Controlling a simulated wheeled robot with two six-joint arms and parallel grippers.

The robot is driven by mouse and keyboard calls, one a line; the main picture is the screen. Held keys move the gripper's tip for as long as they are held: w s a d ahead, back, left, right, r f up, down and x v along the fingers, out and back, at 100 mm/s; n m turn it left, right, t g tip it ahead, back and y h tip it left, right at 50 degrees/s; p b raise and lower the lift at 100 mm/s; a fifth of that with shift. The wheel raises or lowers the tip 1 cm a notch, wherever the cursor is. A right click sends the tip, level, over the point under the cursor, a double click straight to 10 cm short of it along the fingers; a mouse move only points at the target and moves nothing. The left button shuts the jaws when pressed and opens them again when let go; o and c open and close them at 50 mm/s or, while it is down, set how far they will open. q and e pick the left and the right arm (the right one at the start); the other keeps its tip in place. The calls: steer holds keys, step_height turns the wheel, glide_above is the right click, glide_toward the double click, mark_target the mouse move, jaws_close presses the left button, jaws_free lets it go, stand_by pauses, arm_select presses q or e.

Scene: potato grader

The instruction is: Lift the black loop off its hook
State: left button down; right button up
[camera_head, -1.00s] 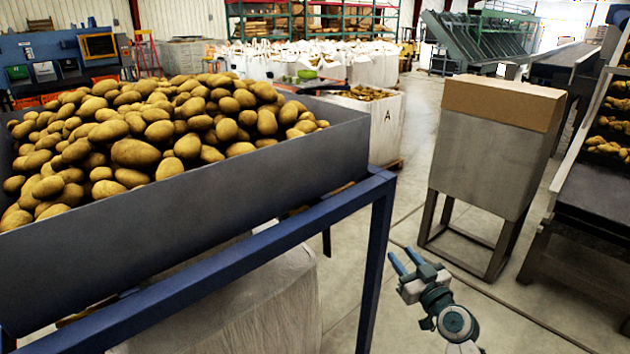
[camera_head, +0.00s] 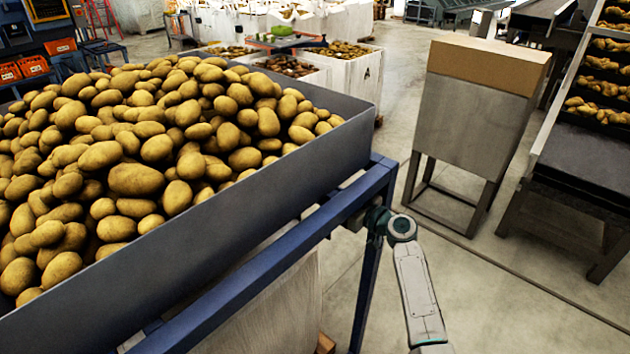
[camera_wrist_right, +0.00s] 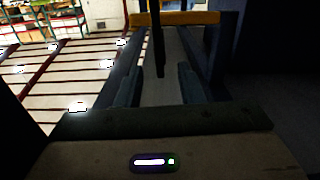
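In the right wrist view a narrow black strap (camera_wrist_right: 157,42), which looks like the black loop, hangs down from the top edge. Its hook is not visible there, and I cannot make out the loop or hook in the head view. My right gripper (camera_wrist_right: 160,88) is open, its two dark fingers apart on either side of the strap's lower end. The strap seems to be ahead of or between the fingertips; I cannot tell how deep. In the head view my right arm reaches to the blue frame, which hides the fingers. My left gripper is not in view.
A grey bin (camera_head: 235,205) heaped with potatoes fills the left, on a blue frame (camera_head: 270,262). A metal stand with a cardboard-coloured top (camera_head: 490,62) is right of centre. A yellow bar (camera_wrist_right: 190,18) crosses behind the strap. Open floor (camera_head: 500,290) lies at lower right.

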steer(key=p+x, duration=0.1)
steer(key=x, duration=0.6)
steer(key=shift+a+f+p, duration=0.1)
steer(key=shift+p, duration=0.2)
steer(key=shift+c, duration=0.2)
jaws_close()
